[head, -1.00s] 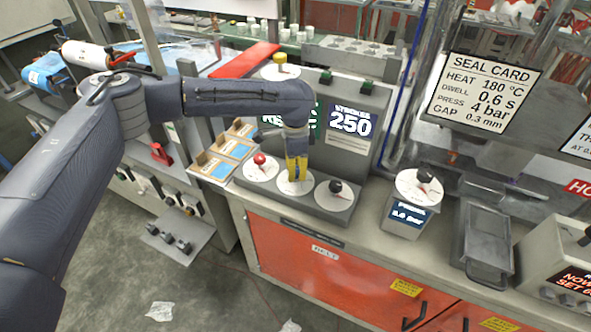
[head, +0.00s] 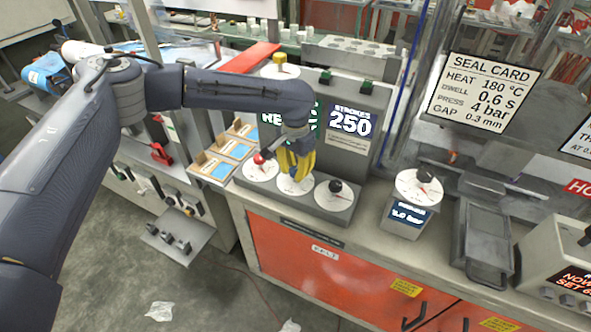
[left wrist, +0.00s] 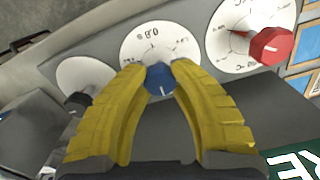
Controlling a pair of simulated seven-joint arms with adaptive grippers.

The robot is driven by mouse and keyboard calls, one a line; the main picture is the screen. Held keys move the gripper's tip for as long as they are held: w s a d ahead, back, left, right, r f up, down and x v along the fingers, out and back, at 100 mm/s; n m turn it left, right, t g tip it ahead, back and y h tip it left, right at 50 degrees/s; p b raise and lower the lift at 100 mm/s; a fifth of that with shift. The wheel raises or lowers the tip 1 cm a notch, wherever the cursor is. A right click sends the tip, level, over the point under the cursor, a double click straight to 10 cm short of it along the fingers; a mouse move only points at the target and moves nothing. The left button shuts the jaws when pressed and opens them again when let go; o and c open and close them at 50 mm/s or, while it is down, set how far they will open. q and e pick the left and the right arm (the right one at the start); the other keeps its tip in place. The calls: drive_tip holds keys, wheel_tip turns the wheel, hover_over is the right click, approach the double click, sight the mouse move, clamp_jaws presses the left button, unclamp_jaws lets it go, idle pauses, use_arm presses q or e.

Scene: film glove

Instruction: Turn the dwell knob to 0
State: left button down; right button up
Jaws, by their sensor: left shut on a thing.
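A blue knob (left wrist: 160,84) sits on the middle white dial (left wrist: 152,44) of a row of three on the grey panel. My left gripper (left wrist: 160,72) has its yellow fingers closed on both sides of this knob. In the head view, the left gripper (head: 296,174) points down over the middle dial (head: 292,187) and hides the knob. The dial's print is too small to read fully, so I cannot tell the knob's exact setting. My right gripper does not show.
A red knob (head: 259,158) stands close on the left dial, a black knob (head: 336,186) on the right dial. A separate black-knobbed box (head: 406,208) and a metal tray (head: 482,247) lie further right. A seal card (head: 485,92) reads dwell 0.6 s.

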sight(295, 170)
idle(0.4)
use_arm(q)
drive_tip(key=c, duration=1)
unclamp_jaws()
wheel_tip(295, 170, up, 12)
drive_tip(key=shift+a, duration=0.1)
